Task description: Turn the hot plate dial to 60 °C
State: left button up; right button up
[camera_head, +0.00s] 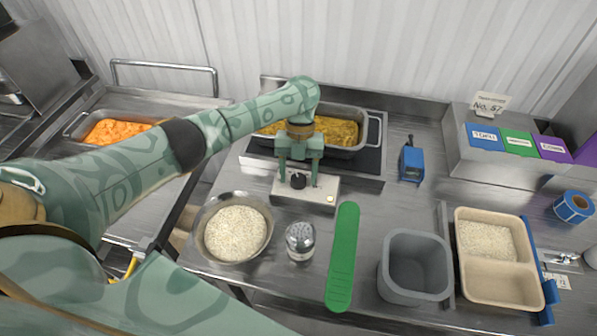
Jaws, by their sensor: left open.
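The hot plate (368,160) is a dark flat slab at the back of the steel counter, with a pan of yellow food (344,134) on it. Its pale control panel (320,189) faces front and carries a small lit spot at the right. The black dial (298,181) sits on the panel's left part. My left gripper (298,182) points down at the panel, its two fingers apart on either side of the dial. I cannot tell whether the fingers touch the dial. The dial's setting is too small to read. My right gripper is not in view.
In front of the panel stand a bowl of rice (236,232), a shaker (299,242), a green spatula-like strip (343,257) and a grey container (414,268). A two-part tray (502,280) with rice is at right. A blue device (411,162) stands right of the hot plate.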

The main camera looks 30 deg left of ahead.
pick_arm(q)
jog(key=p+v, duration=0.3)
jog(key=v, duration=1.3)
jog(key=shift+w+r, duration=0.1)
jog(key=shift+r, duration=0.05)
